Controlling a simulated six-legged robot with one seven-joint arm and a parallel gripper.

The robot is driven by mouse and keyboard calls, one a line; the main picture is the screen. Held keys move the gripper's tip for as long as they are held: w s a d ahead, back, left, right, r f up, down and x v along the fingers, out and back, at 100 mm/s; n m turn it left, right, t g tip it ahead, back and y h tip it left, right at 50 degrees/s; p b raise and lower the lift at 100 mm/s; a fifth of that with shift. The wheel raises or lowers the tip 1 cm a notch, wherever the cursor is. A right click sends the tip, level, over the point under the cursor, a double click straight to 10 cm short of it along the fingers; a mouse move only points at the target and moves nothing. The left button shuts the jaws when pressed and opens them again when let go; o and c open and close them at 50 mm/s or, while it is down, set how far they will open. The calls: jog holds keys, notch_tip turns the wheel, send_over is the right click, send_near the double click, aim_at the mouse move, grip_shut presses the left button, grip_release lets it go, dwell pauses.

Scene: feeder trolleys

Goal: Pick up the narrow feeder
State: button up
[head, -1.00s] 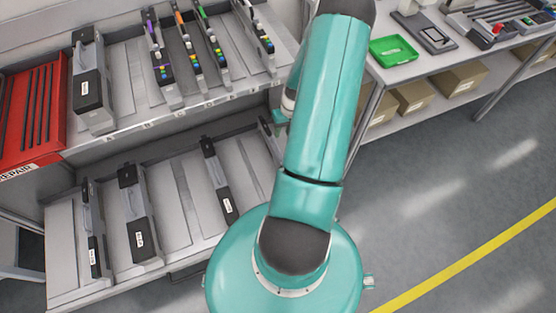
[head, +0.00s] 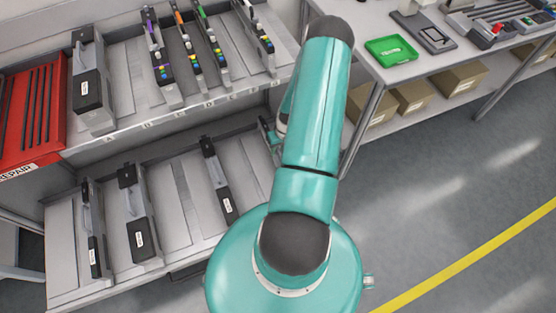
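Narrow feeders, dark and grey with white labels, lie on the lower trolley shelf. One (head: 219,182) is in the middle and another (head: 91,232) is at the far left. A wider feeder (head: 139,217) lies between them. The dark end of one more feeder shows at the right of this shelf, mostly hidden by my arm. My gripper (head: 271,137) shows only as a small teal and dark part beside my arm, over the right end of the lower shelf. Its fingers are not clear, and I cannot tell whether it touches that feeder.
The upper shelf (head: 125,90) holds a wide grey feeder (head: 91,85) and several narrow ones with coloured parts. A red repair rack (head: 32,110) stands at the left. A bench at the right carries a green tray (head: 391,50), with cardboard boxes (head: 459,78) below. The right floor is clear.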

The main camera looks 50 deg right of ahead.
grip_shut()
jog(key=shift+r, duration=0.15)
